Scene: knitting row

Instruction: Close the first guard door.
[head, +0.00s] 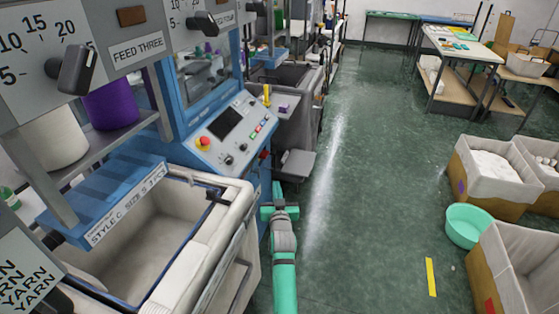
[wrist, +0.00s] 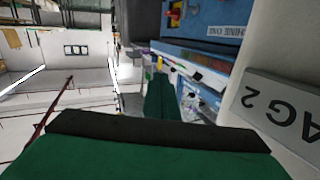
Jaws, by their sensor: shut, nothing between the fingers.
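The nearest machine has a blue-framed glazed panel (head: 207,72) above its control panel, at the upper left of the head view. It looks like the guard door; I cannot tell whether it stands ajar or is fully shut. My gripper (head: 278,188) is low in the aisle, to the right of and below this panel and apart from it. In the wrist view my gripper (wrist: 159,80) has its fingers together and holds nothing. The glazed panel is not clear in the wrist view.
The sloped control panel (head: 228,130) has a red button. A fabric-lined bin (head: 190,245) stands at the machine's front, left of my arm. A grey ledge (head: 296,164) juts out ahead. The green aisle floor is clear; a teal basin (head: 468,226) and lined boxes stand right.

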